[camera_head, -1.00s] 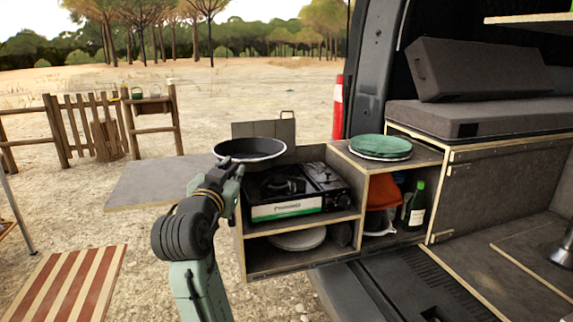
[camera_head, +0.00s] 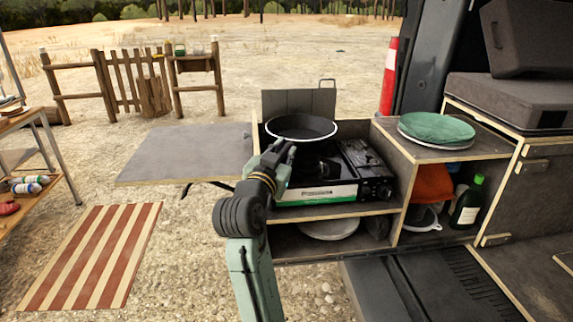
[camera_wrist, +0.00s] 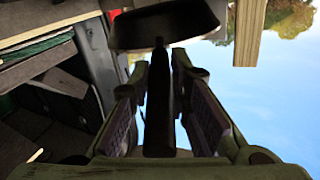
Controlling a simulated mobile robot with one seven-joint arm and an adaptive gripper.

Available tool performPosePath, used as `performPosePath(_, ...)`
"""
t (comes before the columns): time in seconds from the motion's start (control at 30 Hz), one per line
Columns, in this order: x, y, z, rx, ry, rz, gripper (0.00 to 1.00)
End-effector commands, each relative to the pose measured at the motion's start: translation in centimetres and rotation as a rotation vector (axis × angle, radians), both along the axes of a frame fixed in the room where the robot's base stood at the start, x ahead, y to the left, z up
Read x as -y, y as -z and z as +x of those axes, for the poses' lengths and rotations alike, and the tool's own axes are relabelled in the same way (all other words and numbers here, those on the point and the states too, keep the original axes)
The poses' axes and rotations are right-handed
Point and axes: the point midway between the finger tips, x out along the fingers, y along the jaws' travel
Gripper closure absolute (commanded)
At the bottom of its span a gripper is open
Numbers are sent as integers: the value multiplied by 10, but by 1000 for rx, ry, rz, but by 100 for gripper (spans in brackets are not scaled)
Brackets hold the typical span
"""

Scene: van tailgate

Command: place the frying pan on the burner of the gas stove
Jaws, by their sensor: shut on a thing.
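The dark frying pan (camera_head: 301,127) with a pale rim is held above the back left part of the gas stove (camera_head: 318,193). The stove sits in the wooden kitchen unit, its front white and green. The pan covers part of the stove's top, and the burner (camera_head: 318,168) shows only partly below it. My gripper (camera_head: 283,150) is shut on the pan's handle. In the wrist view the handle (camera_wrist: 159,100) runs between my two fingers, with the pan (camera_wrist: 163,24) beyond them. The exact gap between pan and burner cannot be told.
A grey side shelf (camera_head: 190,153) extends left of the stove. A raised grey panel (camera_head: 300,104) stands behind it. Green-topped plates (camera_head: 436,128) lie on the counter to the right.

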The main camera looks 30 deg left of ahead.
Motion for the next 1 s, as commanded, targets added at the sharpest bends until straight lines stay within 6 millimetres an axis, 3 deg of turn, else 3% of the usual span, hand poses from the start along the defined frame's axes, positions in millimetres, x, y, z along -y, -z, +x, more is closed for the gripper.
performPosePath(0.3,0,38,0,3,0,1,100)
performPosePath(0.6,0,41,-1,4,-1,2,100)
performPosePath(0.63,0,43,0,0,0,0,82)
performPosePath(0.9,0,42,0,0,-1,0,64)
performPosePath(1.0,0,42,0,0,-1,0,63)
